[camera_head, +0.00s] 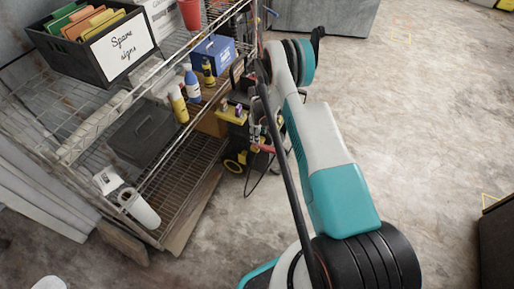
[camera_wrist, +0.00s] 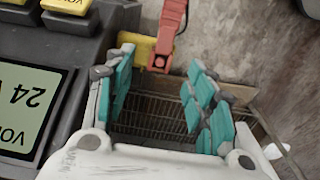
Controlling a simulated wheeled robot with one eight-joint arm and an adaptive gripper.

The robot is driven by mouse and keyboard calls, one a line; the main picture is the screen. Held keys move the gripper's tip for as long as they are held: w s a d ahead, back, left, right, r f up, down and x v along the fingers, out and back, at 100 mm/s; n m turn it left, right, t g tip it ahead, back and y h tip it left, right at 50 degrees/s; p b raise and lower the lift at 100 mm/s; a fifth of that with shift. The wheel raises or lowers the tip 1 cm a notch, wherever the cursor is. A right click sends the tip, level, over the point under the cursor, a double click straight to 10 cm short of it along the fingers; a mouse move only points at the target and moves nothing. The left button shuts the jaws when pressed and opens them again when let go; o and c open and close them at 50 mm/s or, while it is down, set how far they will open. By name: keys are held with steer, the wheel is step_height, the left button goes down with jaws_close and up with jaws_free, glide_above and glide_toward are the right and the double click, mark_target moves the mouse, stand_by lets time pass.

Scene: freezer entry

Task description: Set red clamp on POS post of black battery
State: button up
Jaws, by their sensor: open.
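The red clamp (camera_wrist: 168,35) shows at the top middle of the wrist view, beside a yellow part (camera_wrist: 137,48) at the charger's edge. It reaches down to the gap between my fingertips; I cannot tell whether they touch it. My gripper (camera_wrist: 161,62) is open, its teal pads apart, with the shelf's wire grid showing between them. The charger (camera_wrist: 60,60), with yellow buttons and a 24 V display, fills the left side. In the head view the black and yellow charger cart (camera_head: 236,113) stands beside the shelf. I cannot make out the black battery or its POS post.
The wire shelf (camera_head: 172,183) beside the cart holds bottles (camera_head: 192,86), a blue box (camera_head: 213,50), a dark bin (camera_head: 148,131) and a crate labelled "Spare signs" (camera_head: 95,45). A loose cable hangs by the cart.

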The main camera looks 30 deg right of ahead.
mark_target(265, 148)
steer(key=shift+s+f+b, duration=0.1)
steer(key=shift+f+b, duration=1.45)
steer(key=shift+f, duration=1.85)
steer(key=shift+r, duration=0.1)
steer(key=shift+c, duration=0.2)
jaws_close()
